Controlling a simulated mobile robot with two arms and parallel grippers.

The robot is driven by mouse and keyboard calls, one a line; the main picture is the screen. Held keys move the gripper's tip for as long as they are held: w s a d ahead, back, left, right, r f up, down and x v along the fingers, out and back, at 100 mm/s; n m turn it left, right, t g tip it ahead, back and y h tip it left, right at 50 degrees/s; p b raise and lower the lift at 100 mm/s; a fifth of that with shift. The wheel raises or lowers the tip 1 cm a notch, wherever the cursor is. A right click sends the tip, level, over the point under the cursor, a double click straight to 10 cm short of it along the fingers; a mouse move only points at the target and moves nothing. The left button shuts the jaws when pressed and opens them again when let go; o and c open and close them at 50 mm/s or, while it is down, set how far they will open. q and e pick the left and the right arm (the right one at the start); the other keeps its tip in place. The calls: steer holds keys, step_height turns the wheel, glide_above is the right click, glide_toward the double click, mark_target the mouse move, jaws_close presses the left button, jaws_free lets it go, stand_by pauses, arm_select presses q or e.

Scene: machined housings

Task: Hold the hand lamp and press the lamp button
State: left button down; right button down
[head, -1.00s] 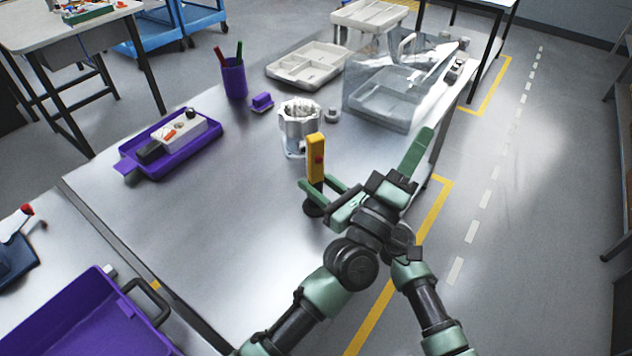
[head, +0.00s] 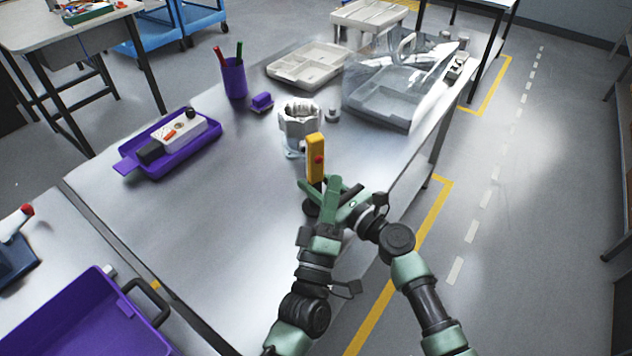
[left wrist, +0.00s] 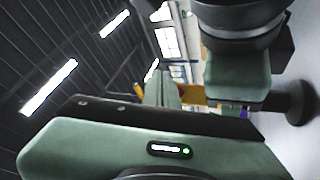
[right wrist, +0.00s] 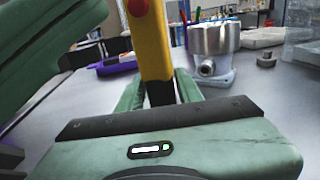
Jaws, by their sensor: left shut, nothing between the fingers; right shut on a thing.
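The yellow hand lamp (head: 314,170) stands upright at the middle of the table, with a red button (head: 320,159) on its side. My right gripper (right wrist: 158,92) is shut on the lamp's lower part; in the right wrist view the yellow body (right wrist: 150,40) rises between its fingers, with the red button (right wrist: 137,7) at the top edge. My left gripper (head: 333,180) is shut and empty, its fingertips close beside the lamp and just below the button. The left wrist view shows its fingers (left wrist: 161,88) with part of the yellow lamp (left wrist: 190,94) behind; the button is hidden there.
A metal housing (head: 299,121) stands just behind the lamp. A purple tray (head: 172,148) with a white device lies to the left. A purple pen cup (head: 233,78), grey trays (head: 308,64) and a clear bin (head: 385,98) are farther back. The table's front left is clear.

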mark_target(322, 174)
arm_select(q)
steer(key=shift+w+a, duration=0.45)
steer(key=shift+w, duration=0.45)
steer(key=shift+w+a, duration=0.4)
steer(key=shift+w, duration=0.45)
steer(key=shift+w, duration=0.1)
stand_by(0.6)
steer(key=shift+w+a, duration=0.15)
steer(key=shift+w, duration=0.15)
stand_by(0.5)
steer(key=shift+s+d, duration=0.2)
steer(key=shift+s, duration=0.2)
steer(key=s+d, duration=0.2)
steer(key=s, duration=0.3)
steer(key=shift+s+d, duration=0.25)
steer(key=shift+d, duration=0.05)
stand_by(0.5)
